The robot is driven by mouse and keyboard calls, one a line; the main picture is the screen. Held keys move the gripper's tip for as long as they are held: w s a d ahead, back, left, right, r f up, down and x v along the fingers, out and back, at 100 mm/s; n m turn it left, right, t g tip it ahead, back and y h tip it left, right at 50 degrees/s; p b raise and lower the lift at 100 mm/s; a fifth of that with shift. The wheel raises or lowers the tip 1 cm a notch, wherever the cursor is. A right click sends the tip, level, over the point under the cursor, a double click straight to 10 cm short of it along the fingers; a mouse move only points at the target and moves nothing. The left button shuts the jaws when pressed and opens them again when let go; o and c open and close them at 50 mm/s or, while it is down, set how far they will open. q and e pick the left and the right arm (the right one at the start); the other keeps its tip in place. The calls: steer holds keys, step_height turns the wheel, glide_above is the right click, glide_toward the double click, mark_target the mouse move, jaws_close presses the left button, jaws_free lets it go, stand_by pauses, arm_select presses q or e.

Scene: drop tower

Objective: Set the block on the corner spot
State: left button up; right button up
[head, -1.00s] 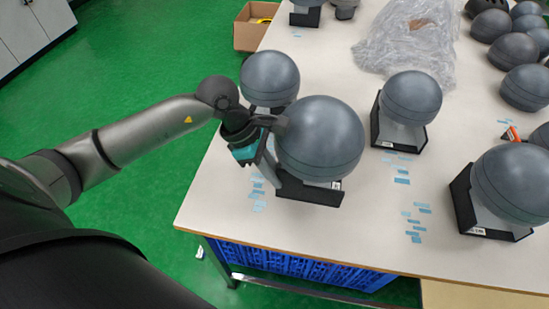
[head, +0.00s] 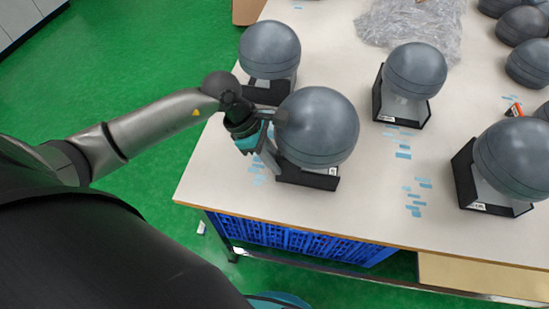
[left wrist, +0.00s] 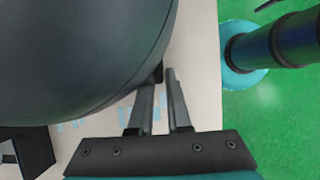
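I cannot make out any block or clearly marked corner spot. My left gripper (head: 268,155) is at the left side of the front-left grey ball (head: 318,127), which sits on a black stand (head: 309,178) near the table's (head: 300,218) front-left corner. In the left wrist view the same ball (left wrist: 70,50) fills the upper left, close beside the two fingers (left wrist: 164,75). The fingers are near each other, with a narrow gap lower down. A small dark piece shows by their tips; I cannot tell whether they hold it. My right gripper is not in view.
More grey balls on black stands are behind (head: 270,50) and to the right (head: 415,70) (head: 515,158). Light blue strips (head: 414,209) lie on the table. Clear plastic wrap (head: 415,25) lies at the back. Blue crates (head: 290,237) stand under the table. Bare tabletop lies at front middle.

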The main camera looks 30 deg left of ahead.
arm_select(q)
steer(key=o, duration=0.4)
steer(key=shift+c, duration=0.2)
steer(key=shift+r, duration=0.1)
steer(key=p+v, duration=0.1)
steer(key=v, duration=1.1)
